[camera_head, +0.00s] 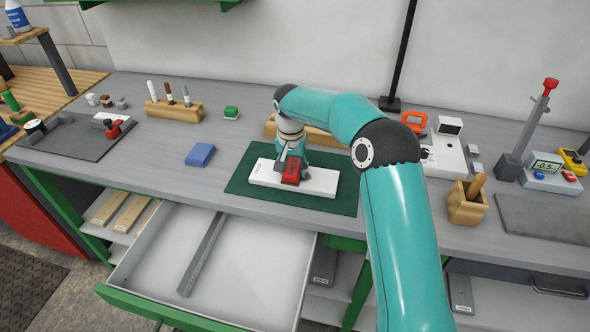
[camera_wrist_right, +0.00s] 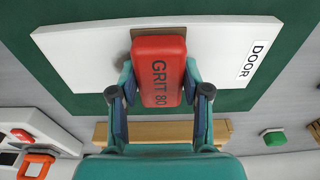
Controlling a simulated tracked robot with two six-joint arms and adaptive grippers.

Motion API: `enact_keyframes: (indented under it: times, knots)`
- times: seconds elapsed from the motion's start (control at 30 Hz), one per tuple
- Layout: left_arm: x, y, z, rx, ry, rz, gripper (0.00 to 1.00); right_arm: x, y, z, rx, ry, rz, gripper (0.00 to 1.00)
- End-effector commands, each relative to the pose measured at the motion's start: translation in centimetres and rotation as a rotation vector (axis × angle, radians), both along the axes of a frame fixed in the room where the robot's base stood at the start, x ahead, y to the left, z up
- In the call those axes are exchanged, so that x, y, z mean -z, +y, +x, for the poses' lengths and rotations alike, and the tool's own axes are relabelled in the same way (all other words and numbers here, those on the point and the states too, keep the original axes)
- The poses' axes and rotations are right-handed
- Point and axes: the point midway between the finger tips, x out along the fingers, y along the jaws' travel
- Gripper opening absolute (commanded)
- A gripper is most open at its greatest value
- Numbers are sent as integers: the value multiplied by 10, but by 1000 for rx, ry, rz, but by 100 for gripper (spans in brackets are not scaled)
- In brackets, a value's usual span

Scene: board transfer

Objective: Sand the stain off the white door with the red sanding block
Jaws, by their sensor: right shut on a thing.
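The white door (camera_head: 322,182), a flat board labelled DOOR, lies on a green mat (camera_head: 240,183); it also shows in the right wrist view (camera_wrist_right: 85,55). My right gripper (camera_head: 290,165) is shut on the red sanding block (camera_head: 291,174), marked GRIT 80 in the wrist view (camera_wrist_right: 160,70). The block is over the middle of the door, seemingly flat on it, though contact is hard to confirm. My left gripper is not in view.
A blue block (camera_head: 200,155) lies left of the mat and a green block (camera_head: 231,112) behind it. A wooden rack (camera_head: 174,110) stands back left. An open drawer (camera_head: 215,265) juts out below the front edge. A wooden box (camera_head: 467,205) stands right.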

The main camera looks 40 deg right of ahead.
Motion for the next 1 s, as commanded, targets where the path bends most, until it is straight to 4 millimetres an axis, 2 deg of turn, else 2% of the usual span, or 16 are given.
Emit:
enact_keyframes:
  times: [1.0]
  knots:
    - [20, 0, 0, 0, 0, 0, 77, 2, -26, -31, 0, 4, 0, 19]
